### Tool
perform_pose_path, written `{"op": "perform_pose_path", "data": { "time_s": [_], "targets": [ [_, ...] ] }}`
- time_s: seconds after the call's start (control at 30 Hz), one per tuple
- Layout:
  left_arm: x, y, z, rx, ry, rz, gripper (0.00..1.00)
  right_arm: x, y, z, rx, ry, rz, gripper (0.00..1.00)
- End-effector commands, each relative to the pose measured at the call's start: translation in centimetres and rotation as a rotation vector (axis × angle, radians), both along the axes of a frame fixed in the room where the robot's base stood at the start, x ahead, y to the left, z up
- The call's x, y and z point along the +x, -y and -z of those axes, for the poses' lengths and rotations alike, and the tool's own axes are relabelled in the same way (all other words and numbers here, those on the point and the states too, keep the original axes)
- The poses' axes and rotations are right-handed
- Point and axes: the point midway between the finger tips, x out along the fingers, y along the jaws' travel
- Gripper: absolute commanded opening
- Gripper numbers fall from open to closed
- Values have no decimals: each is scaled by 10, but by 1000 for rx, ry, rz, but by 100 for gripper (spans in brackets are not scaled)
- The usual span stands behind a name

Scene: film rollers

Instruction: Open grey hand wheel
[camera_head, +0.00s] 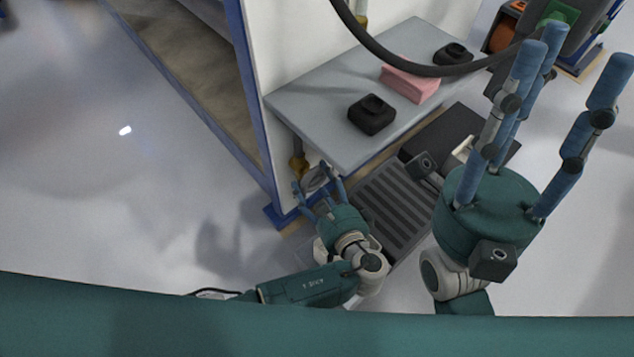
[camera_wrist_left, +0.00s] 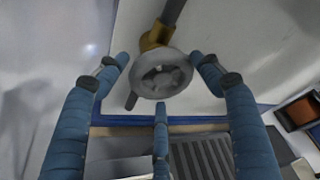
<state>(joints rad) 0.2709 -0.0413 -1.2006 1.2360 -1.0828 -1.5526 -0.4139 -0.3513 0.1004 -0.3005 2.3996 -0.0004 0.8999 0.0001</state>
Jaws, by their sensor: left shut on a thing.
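The grey hand wheel (camera_wrist_left: 160,78) is a round spoked wheel on a brass valve (camera_wrist_left: 156,37) with a dark pipe, close to the white wall. In the head view the wheel (camera_head: 315,179) sits low by the cabinet's corner, partly hidden by my fingers. My left gripper (camera_head: 312,182) is shut on the wheel, with its blue fingers around the rim: two at the sides and one below in the left wrist view. My right gripper (camera_head: 568,85) is raised at the right, its fingers spread and empty.
A grey shelf (camera_head: 320,110) above the wheel holds two black blocks (camera_head: 371,115) and a pink block (camera_head: 409,83). A black hose (camera_head: 400,62) arcs over it. A dark slatted grate (camera_head: 392,208) lies below. Open floor (camera_head: 90,190) spreads left.

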Motion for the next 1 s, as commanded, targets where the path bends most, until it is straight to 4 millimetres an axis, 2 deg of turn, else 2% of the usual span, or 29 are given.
{"op": "perform_pose_path", "data": {
  "time_s": [0.03,0.43,0.47,0.5,0.53,1.0],
  "targets": [
    [5,-10,-7,10,24,-21,40,0,0,-1,0,0,0,37],
    [5,-10,-8,7,31,-20,40,0,0,-1,0,1,0,37],
    [5,-10,-8,7,31,-20,70,0,0,-1,0,1,0,37],
    [5,-10,-8,8,30,-20,78,0,0,-1,0,1,0,37],
    [5,-10,-7,7,29,-20,81,0,0,-1,0,1,0,37],
    [2,-4,-5,1,21,-10,81,0,0,-1,1,3,0,37]
  ]
}}
